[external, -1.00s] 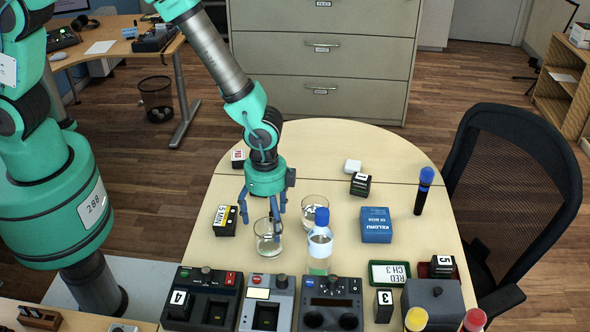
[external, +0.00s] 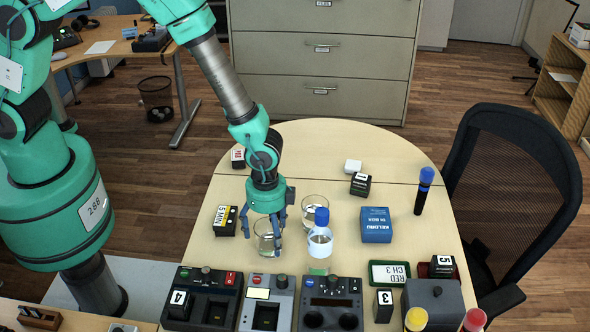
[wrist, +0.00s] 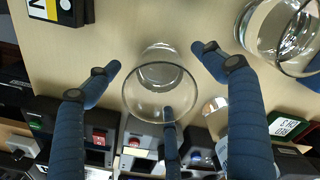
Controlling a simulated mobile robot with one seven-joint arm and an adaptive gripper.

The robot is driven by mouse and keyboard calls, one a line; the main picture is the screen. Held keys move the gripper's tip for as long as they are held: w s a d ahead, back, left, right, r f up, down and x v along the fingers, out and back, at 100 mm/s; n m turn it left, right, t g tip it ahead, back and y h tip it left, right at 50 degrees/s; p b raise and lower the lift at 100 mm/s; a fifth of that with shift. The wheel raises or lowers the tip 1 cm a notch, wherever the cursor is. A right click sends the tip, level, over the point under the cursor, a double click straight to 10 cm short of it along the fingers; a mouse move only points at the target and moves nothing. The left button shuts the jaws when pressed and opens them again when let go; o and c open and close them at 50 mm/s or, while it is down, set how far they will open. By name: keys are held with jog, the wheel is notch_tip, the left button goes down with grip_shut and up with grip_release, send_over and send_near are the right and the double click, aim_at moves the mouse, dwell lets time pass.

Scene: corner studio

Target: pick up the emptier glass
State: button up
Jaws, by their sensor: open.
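A clear drinking glass (external: 266,246) stands on the round-ended table at its left middle, and it also shows in the middle of the wrist view (wrist: 160,76). A second clear glass (external: 314,203) stands behind it and to the right; it shows at the wrist view's upper right (wrist: 283,42). How much each glass holds is hard to tell. My gripper (external: 263,231) is open and points down over the nearer glass. Its blue fingers (wrist: 157,76) spread around the glass rim in the wrist view, with visible gaps at the sides.
A blue-capped bottle (external: 319,248) stands close to the right of the nearer glass. A blue box (external: 376,225) lies further right, and a black-and-yellow timer block (external: 225,221) is to the left. Several devices line the front edge, including a grey one (external: 331,304).

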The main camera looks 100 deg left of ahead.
jog(key=shift+f, duration=1.65)
jog(key=c, duration=1.6)
jog(key=shift+r, duration=0.3)
jog(key=shift+c, duration=0.2)
notch_tip(320, 180, up, 9)
jog(key=p, duration=0.1)
jog(key=shift+r, duration=0.2)
